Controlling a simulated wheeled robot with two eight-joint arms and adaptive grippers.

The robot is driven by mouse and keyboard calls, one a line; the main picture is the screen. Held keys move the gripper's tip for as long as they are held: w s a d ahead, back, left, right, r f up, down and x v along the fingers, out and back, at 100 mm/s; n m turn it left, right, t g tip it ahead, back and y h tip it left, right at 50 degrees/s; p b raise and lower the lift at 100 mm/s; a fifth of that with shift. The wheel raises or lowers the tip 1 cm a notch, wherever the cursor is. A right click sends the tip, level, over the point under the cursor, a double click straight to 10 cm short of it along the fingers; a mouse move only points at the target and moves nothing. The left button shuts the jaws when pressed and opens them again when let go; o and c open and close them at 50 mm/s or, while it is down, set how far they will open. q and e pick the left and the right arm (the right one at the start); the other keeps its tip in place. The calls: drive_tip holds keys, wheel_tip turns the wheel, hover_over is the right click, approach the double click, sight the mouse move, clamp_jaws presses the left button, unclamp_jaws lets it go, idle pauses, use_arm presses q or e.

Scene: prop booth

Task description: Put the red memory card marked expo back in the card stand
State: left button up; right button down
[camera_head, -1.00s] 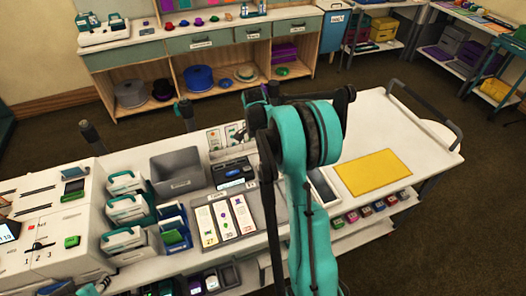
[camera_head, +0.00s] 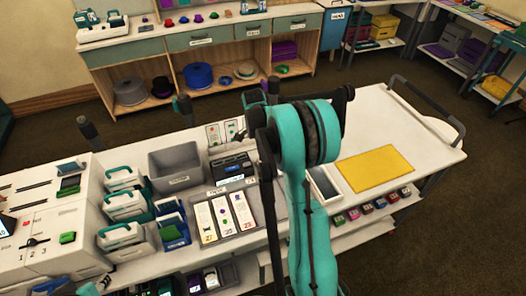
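I cannot make out a red memory card marked expo. A small white upright panel with red and green marks (camera_head: 221,133) stands at the back of the bench; I cannot tell if it is the card stand. A grey tray (camera_head: 277,211) holds three tall white cards with coloured marks and numbers. My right arm rises in front of the bench and hides part of it. A dark part beside the panel may be my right gripper, but its fingers are not clear. Only a teal bit of my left arm shows at the bottom left edge; its gripper is out of frame.
A grey bin (camera_head: 177,168), a black device (camera_head: 231,168) and several teal-handled cases crowd the bench's left half. A yellow mat (camera_head: 375,168) lies on the right, with clear white surface around it. Small coloured blocks line a lower shelf.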

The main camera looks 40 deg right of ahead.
drive_tip(key=shift+f, duration=0.15)
drive_tip(key=c, duration=1.6)
unclamp_jaws()
drive_tip(key=shift+c, duration=0.2)
wheel_tip(320, 180, up, 12)
drive_tip(key=a, duration=0.1)
drive_tip(key=shift+w+a, duration=0.2)
drive_tip(key=s+a+r+n+t, duration=0.2)
drive_tip(key=s+a+n, duration=0.25)
drive_tip(key=a, duration=0.25)
drive_tip(key=s+a+r+n+t, duration=0.2)
drive_tip(key=s+a+n, duration=0.1)
drive_tip(key=a+n, duration=0.35)
drive_tip(key=s+a+f+n+t+y, duration=0.1)
drive_tip(key=s+a+f+n+t, duration=0.2)
drive_tip(key=s+a+n, duration=0.6)
drive_tip(key=shift+s+a+f+n, duration=0.35)
drive_tip(key=shift+a+f+n, duration=0.1)
drive_tip(key=shift+a+n, duration=0.45)
